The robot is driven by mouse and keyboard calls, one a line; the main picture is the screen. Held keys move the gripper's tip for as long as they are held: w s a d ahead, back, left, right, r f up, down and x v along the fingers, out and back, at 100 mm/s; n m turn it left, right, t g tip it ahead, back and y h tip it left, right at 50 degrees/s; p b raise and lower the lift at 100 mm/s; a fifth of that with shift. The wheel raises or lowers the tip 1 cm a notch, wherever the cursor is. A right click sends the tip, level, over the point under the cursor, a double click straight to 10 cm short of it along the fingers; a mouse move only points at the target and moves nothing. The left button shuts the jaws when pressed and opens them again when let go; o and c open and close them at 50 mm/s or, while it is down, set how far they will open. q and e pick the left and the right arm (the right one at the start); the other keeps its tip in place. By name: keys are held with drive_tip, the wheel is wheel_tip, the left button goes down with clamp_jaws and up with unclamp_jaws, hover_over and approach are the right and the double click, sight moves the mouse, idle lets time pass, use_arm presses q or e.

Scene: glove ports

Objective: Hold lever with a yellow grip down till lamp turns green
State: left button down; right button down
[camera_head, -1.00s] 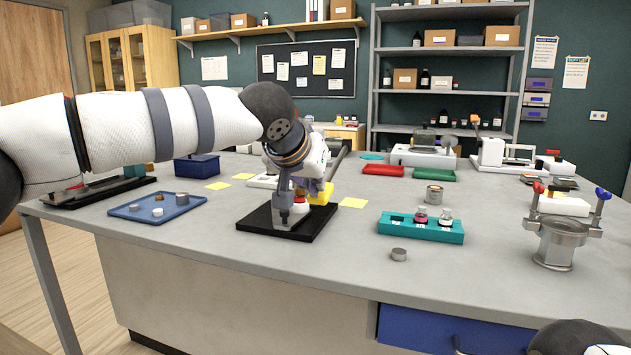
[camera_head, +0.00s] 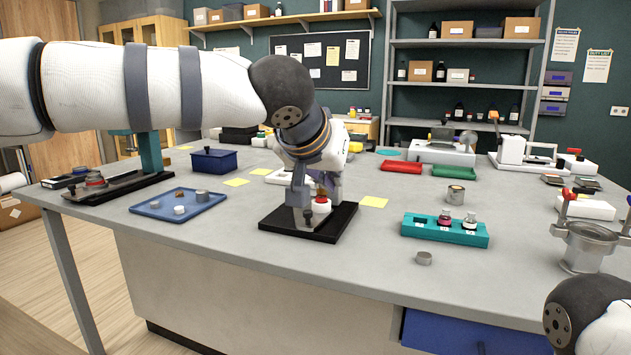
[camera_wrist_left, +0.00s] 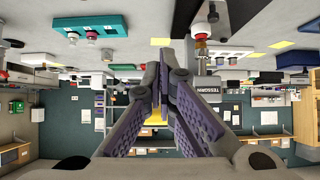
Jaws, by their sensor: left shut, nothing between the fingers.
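A black base plate (camera_head: 336,224) stands on the bench, and a white round fitting with a reddish cap (camera_head: 321,204) sits on it. This looks like the lamp, and I see no green on it. My left gripper (camera_head: 301,200) is shut and empty, low over the base and beside the fitting. In the left wrist view, my left gripper's fingers (camera_wrist_left: 156,75) are together and a yellow piece (camera_wrist_left: 157,123), likely the lever's grip, shows between or behind them. Whether they touch it I cannot tell. In the head view the lever is hidden behind the gripper. My right gripper is out of view.
A blue tray (camera_head: 210,202) with small parts lies to the left. A teal rack (camera_head: 470,236) with vials and a small metal cylinder (camera_head: 424,258) are to the right. A metal pot (camera_head: 583,245) stands at far right. Bare bench lies in front of the base.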

use_arm(q)
drive_tip(key=s+a, duration=0.1)
drive_tip(key=s, duration=0.5)
drive_tip(key=shift+s+a, duration=0.1)
drive_tip(key=s+a+f+g+y, duration=0.1)
drive_tip(key=s+a+f, duration=0.15)
drive_tip(key=f, duration=0.85)
drive_tip(key=s+a+f+n+g+y, duration=0.15)
drive_tip(key=s+f, duration=0.25)
drive_tip(key=f, duration=0.8)
drive_tip(key=s+a+f+g, duration=0.1)
drive_tip(key=s+a+f, duration=0.2)
drive_tip(key=f, duration=0.8)
drive_tip(key=s+a+f+g, duration=0.3)
drive_tip(key=s+a+f, duration=0.2)
drive_tip(key=s+f, duration=0.65)
drive_tip(key=s+a+n+g, duration=0.1)
drive_tip(key=s+a, duration=0.3)
drive_tip(key=s, duration=0.6)
drive_tip(key=s+a+f+n+g, duration=0.1)
drive_tip(key=s+a+g, duration=0.2)
drive_tip(key=s, duration=0.7)
drive_tip(key=shift+a+f+g, duration=0.3)
drive_tip(key=shift+a+g, duration=0.1)
drive_tip(key=shift+g, duration=0.15)
